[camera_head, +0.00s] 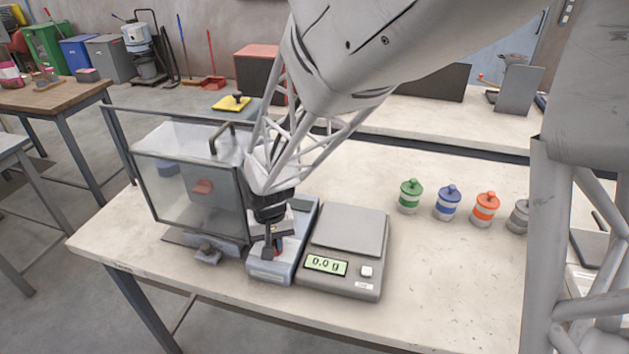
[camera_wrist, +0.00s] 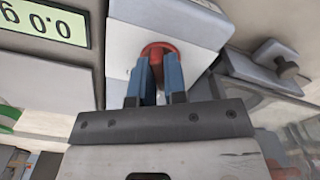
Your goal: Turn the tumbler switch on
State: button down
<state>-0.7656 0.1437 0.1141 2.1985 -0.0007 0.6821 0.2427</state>
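A low blue-grey device (camera_head: 270,275) stands on the bench, left of the scale. A small red part (camera_wrist: 160,49) shows on its pale face in the wrist view; I cannot tell whether this is the tumbler switch's lever. My gripper (camera_wrist: 160,65) points down at the device, its two blue fingers close together at the red part, with a narrow gap between them. The fingers hide part of it, so I cannot tell whether they grip it or its position. A small grey housing with a knob (camera_head: 207,253) stands left of the device; it also shows in the wrist view (camera_wrist: 286,65).
A scale (camera_head: 340,270) reading 0.0 g stands close on the right. A clear-walled box (camera_head: 190,195) with a handle stands close on the left. Green (camera_head: 410,197), blue (camera_head: 448,203), orange (camera_head: 485,210) and grey (camera_head: 518,217) lidded jars stand farther right. The bench front right is clear.

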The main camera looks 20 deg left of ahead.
aim_at(273, 243)
jog(key=shift+m, duration=0.3)
jog(key=m, duration=0.5)
jog(key=shift+s, duration=0.1)
jog(key=m, duration=0.6)
jog(key=shift+a, duration=0.1)
dwell(0.3)
jog(key=shift+m, duration=0.3)
jog(key=c, duration=1.2)
grip_release()
jog(key=shift+o, duration=0.2)
jog(key=shift+r, duration=0.15)
jog(key=shift+r, duration=3.75)
